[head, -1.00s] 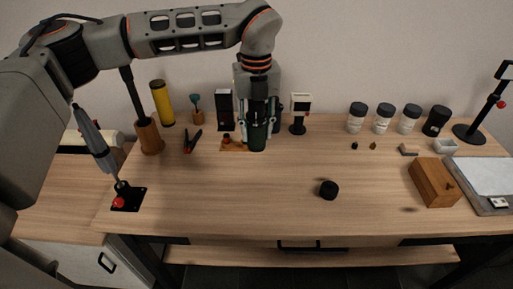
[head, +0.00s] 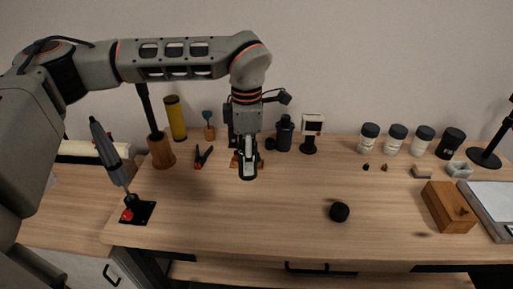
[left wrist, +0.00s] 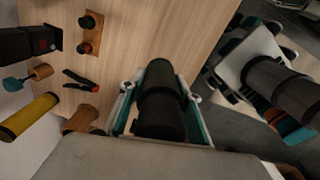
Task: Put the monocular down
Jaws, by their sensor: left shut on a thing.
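The monocular is a dark, stepped cylinder held lengthwise between my left gripper's fingers, plain in the left wrist view (left wrist: 162,100). My left gripper (head: 247,170) is shut on it, above the back left-centre of the wooden table (head: 280,225). In the head view the fingers hide most of the monocular, and I cannot tell its exact height over the table. In the left wrist view the gripper's teal-edged fingers (left wrist: 160,118) lie on either side of it. My right gripper is not in view.
Behind the gripper stand a black bottle-like object (head: 284,135) and a small screen on a stand (head: 311,131). Left are orange-black pliers (head: 201,159) and a wooden cup (head: 161,151). A black round piece (head: 339,212) sits front-centre. Much of the table's middle is bare.

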